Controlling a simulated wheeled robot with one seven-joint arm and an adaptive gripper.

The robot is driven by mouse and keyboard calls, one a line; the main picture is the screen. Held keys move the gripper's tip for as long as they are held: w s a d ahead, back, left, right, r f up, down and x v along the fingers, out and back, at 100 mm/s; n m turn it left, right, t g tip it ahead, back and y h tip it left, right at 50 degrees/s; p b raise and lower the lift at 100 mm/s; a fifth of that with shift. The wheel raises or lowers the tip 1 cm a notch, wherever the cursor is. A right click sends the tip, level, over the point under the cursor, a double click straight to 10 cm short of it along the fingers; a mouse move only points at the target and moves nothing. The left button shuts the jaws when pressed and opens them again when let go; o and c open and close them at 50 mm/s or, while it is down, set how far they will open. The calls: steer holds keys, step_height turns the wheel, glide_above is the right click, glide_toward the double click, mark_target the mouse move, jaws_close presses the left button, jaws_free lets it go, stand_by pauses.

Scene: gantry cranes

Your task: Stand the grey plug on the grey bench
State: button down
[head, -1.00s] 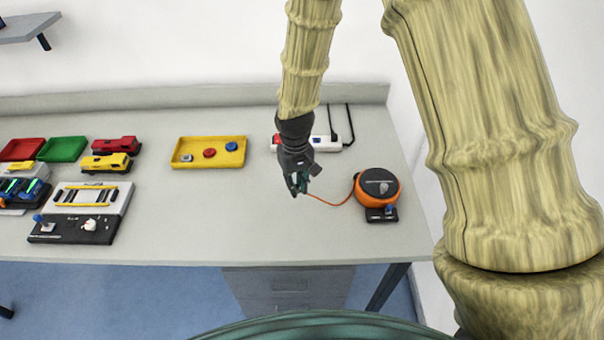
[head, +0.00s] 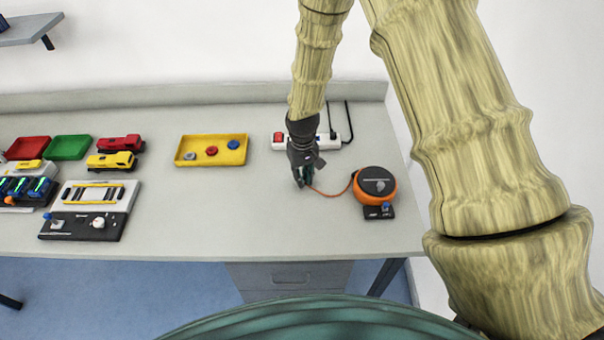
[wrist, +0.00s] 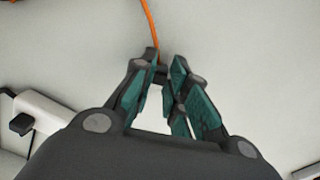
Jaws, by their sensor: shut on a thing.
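My gripper (head: 302,183) is low over the grey bench (head: 240,220), left of the orange cord reel. It is shut on the grey plug, at the end of the orange cord. In the wrist view, a small dark grey part of the plug (wrist: 168,73) shows between the fingertips, and the cord (wrist: 151,22) runs away from it. The fingers hide most of the plug. I cannot tell whether it touches the bench or how upright it is.
The orange and black reel (head: 376,185) stands to the right. A white power strip (head: 328,142) lies behind the gripper. A yellow tray (head: 211,164) with round pieces is at the left. Toy vehicles and control boxes crowd the far left. The bench in front is clear.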

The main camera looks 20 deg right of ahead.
steer(key=shift+f, duration=0.15)
steer(key=c, duration=1.4)
jaws_free()
steer(key=shift+r, duration=0.25)
steer(key=shift+r+b, duration=2.25)
steer(key=shift+r, duration=3.65)
